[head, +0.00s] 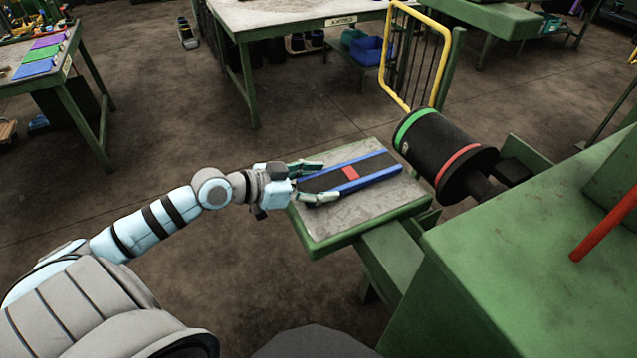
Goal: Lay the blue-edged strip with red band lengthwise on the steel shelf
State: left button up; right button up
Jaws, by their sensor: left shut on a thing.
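My right gripper is not in view.
A black roller (440,150) with green and red bands stands just beyond the shelf's right end. A yellow guard frame (388,62) rises behind. A green machine body (500,270) fills the lower right. A left table (75,85) holds coloured strips. Open floor lies left of the shelf.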

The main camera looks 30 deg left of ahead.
pick_arm(q)
jog(key=shift+s+f, duration=0.1)
jog(key=shift+f, duration=0.1)
jog(key=o, duration=1.2)
jog(key=shift+d, duration=0.1)
jog(key=shift+o, duration=0.2)
